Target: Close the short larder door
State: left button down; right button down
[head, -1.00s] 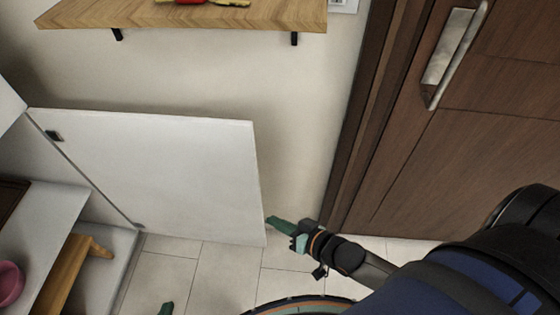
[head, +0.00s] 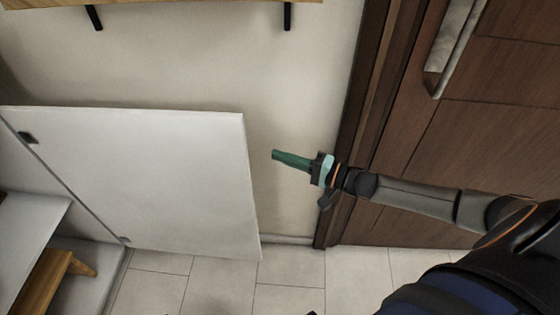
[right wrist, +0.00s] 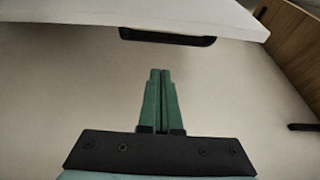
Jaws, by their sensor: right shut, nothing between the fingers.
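The short larder door (head: 150,180) is a white panel, standing wide open on hinges at its left edge in the head view. My right gripper (head: 275,154) is to the right of the door's free edge, apart from it, with its green fingers pointing left. In the right wrist view the green fingers (right wrist: 160,75) are together with nothing between them. A white panel with a dark handle (right wrist: 168,37) shows ahead of them there, likely the same door. My left gripper is not in view.
The open larder (head: 30,225) at the left holds a wooden item (head: 60,270). A wooden shelf (head: 190,5) on black brackets is on the wall above. A brown door (head: 460,150) stands at the right behind my arm. The tiled floor (head: 220,290) below is clear.

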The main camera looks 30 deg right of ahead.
jog(key=w+a, duration=0.2)
jog(key=a, duration=0.4)
jog(key=shift+w+a+b, duration=0.35)
jog(key=shift+s+a, duration=0.1)
jog(key=shift+s, duration=0.05)
dwell(0.3)
